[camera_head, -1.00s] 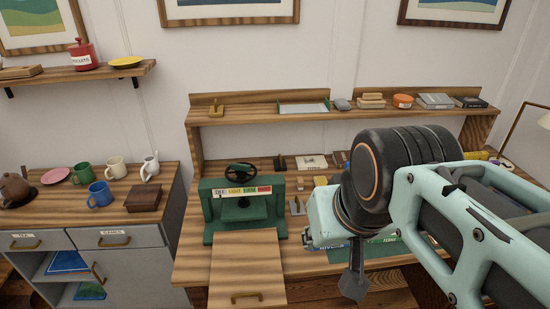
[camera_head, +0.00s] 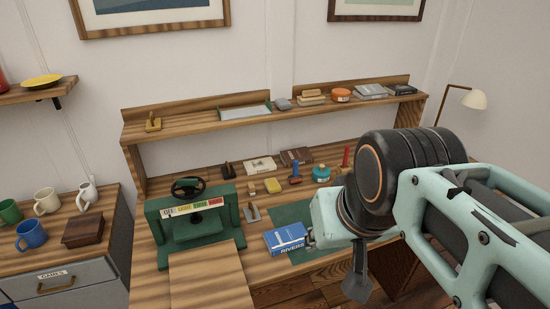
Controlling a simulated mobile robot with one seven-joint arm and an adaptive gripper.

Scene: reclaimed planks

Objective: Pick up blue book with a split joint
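A blue book (camera_head: 286,237) with RIVERS in white on its spine lies flat on the workbench, at the left end of a green mat (camera_head: 293,214). Its right end is close to my arm in the picture. I cannot make out a split joint at this size. My gripper (camera_head: 358,284) hangs at the lower right, in front of the bench's edge and to the right of the book. My arm hides the right part of the mat.
A green press (camera_head: 190,215) stands left of the book. A raised shelf (camera_head: 200,128) runs along the back. A side cabinet (camera_head: 70,275) holds mugs.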

